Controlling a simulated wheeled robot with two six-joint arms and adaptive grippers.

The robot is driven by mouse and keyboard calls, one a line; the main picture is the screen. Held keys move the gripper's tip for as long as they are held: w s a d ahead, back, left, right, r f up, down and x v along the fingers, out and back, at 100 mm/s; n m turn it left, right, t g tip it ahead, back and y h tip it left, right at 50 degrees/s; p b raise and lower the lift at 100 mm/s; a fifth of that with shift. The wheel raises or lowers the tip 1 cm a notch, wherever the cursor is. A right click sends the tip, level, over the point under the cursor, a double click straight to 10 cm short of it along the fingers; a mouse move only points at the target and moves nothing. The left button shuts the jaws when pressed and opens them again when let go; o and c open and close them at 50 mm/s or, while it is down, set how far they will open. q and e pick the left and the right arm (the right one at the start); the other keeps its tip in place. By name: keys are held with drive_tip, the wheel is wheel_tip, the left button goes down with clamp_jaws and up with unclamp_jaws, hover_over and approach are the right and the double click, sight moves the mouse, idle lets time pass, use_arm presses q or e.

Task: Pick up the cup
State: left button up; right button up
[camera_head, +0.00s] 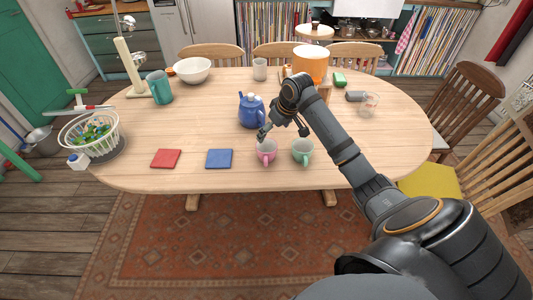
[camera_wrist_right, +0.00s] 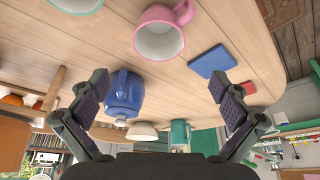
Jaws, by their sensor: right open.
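A pink cup (camera_head: 266,152) stands upright near the front edge of the wooden table, its handle toward me. A mint green cup (camera_head: 302,154) stands just right of it. My right gripper (camera_head: 283,131) is open and empty, above the table just behind the two cups. In the right wrist view, the pink cup (camera_wrist_right: 160,38) shows beyond the spread fingers (camera_wrist_right: 160,88), apart from them. The mint cup (camera_wrist_right: 80,5) is cut off at the top edge there. My left gripper is out of view.
A blue teapot (camera_head: 251,112) stands close behind the gripper on the left. Blue (camera_head: 219,159) and red (camera_head: 166,159) coasters lie left of the cups. An orange pot (camera_head: 311,64) and a glass jug (camera_head: 370,104) stand farther back. The table's right front is clear.

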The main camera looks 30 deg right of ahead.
approach(267, 146)
drive_tip(key=a, duration=0.2)
drive_tip(key=x, duration=0.3)
drive_tip(key=s+x, duration=0.1)
drive_tip(key=x, duration=0.2)
drive_tip(key=shift+f+p, duration=0.25)
drive_tip(key=shift+p, duration=0.1)
drive_tip(key=shift+s, duration=0.1)
drive_tip(key=c, duration=1.3)
drive_tip(key=shift+r, duration=0.1)
